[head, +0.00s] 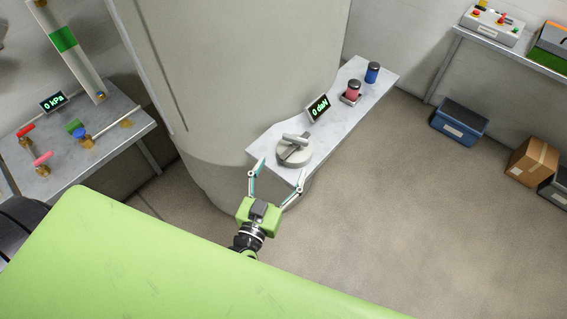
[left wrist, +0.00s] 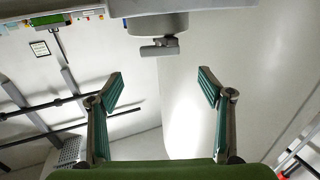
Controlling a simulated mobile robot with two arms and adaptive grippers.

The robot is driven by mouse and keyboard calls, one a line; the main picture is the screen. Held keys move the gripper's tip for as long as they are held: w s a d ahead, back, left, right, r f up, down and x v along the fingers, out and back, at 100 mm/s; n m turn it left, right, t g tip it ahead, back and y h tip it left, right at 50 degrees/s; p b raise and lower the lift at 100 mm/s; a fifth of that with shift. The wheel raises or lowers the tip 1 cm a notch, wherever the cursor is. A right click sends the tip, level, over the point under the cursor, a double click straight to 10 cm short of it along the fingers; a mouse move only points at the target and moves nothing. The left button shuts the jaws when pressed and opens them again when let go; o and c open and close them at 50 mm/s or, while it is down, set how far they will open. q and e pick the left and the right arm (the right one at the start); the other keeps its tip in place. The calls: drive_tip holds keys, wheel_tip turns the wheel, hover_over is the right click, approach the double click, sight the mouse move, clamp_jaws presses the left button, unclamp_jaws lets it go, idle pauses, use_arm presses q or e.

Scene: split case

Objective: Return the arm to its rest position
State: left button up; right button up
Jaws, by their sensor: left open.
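My left gripper (head: 278,172) is open, its two jointed fingers spread wide in front of the near end of a narrow marble-topped shelf. Nothing shows between the fingers. A grey round split case with a bar handle on top (head: 294,150) sits on that shelf, just beyond the fingertips, and appears apart from them. In the left wrist view, the open gripper (left wrist: 160,88) shows both teal-padded fingers, and the grey handle (left wrist: 159,47) stands beyond them near the top. My right gripper is in neither view.
The shelf (head: 335,102) also holds a "0 daN" display (head: 318,108), a red-topped jar (head: 353,91) and a blue jar (head: 372,72). A wide column (head: 235,70) stands behind. A side table (head: 75,165) is at left. Blue bin (head: 459,122) and carton (head: 532,161) are right; floor between is clear.

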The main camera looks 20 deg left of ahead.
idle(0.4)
use_arm(q)
drive_tip(key=s+f+m+g+h+b, duration=0.1)
drive_tip(key=s+f+g, duration=0.3)
drive_tip(key=f, duration=0.7)
drive_tip(key=s+f+m+g+b, duration=0.15)
drive_tip(key=s+f, duration=0.35)
drive_tip(key=f, duration=0.6)
drive_tip(key=s+f+g+h+b, duration=0.1)
drive_tip(key=s+f+g, duration=0.3)
drive_tip(key=f, duration=0.8)
drive_tip(key=s+a+f+g, duration=0.2)
drive_tip(key=s+f, duration=0.3)
drive_tip(key=s, duration=0.3)
drive_tip(key=s+a+f+g+y+b, duration=0.1)
drive_tip(key=s+a+f+g, duration=0.1)
drive_tip(key=s+f, duration=0.3)
drive_tip(key=s+a+f+g+y+b, duration=0.1)
drive_tip(key=s+f, duration=0.4)
drive_tip(key=s, duration=0.7)
drive_tip(key=shift+s+a+f+g, duration=0.4)
drive_tip(key=shift+a+g, duration=0.3)
drive_tip(key=shift+g, duration=0.55)
